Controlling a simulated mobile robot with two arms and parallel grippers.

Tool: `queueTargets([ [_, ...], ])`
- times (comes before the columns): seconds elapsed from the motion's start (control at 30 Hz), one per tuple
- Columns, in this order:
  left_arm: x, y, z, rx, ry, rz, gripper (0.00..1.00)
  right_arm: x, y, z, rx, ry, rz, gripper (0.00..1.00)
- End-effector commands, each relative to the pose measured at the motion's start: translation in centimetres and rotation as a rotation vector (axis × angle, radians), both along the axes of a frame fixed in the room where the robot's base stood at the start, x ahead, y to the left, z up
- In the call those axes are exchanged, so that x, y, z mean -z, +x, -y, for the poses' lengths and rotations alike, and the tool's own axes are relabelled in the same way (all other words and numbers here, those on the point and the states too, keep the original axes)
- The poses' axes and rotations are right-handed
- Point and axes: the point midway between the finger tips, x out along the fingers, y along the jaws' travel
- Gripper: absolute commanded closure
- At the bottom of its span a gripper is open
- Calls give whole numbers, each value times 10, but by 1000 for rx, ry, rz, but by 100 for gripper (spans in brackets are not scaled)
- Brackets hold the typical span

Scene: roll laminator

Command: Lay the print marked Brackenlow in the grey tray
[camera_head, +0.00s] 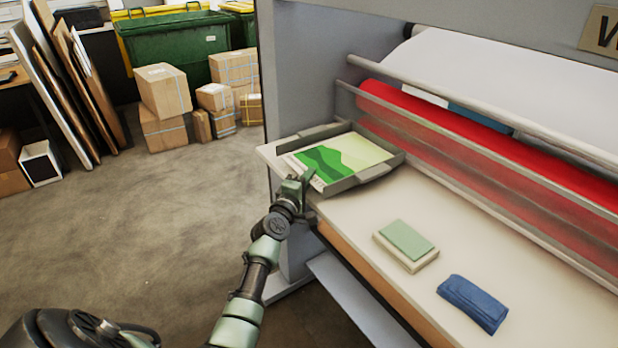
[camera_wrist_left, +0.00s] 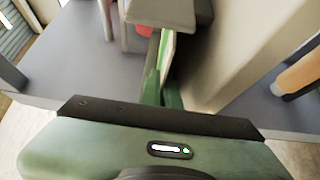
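A print (camera_head: 342,158) with green hills and a pale strip along its near left edge lies over the grey tray (camera_head: 372,174), mostly inside its rim. The lettering on the strip is too small to read. I cannot tell whether the print rests flat on the tray's floor. My left gripper (camera_head: 304,182) is at the near left edge of the print and tray. In the left wrist view, its green fingers (camera_wrist_left: 161,92) are close together on the thin edge of the print (camera_wrist_left: 167,50). My right gripper is not in view.
The tray stands at the left end of the laminator's pale table (camera_head: 400,205), in front of the red roller (camera_head: 480,135). A pad with a green top (camera_head: 407,241) and a folded blue cloth (camera_head: 472,302) lie to the right. Cardboard boxes (camera_head: 165,92) stand on the floor behind.

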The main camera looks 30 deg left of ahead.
Motion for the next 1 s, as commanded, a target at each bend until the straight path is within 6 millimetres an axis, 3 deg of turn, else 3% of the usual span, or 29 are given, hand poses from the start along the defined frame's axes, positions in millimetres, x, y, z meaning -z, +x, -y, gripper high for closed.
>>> queueTargets([
  [0.17, 4, 0, 0, 0, -1, 1, 100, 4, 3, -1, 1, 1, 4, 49],
  [0.27, 3, 0, 0, 0, -1, 0, 76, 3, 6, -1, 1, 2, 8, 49],
  [0.67, -3, -1, 0, 0, -1, 0, 76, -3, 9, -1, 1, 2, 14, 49],
  [1.0, 2, -67, 13, -1, 1, -1, 76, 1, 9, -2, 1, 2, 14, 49],
])
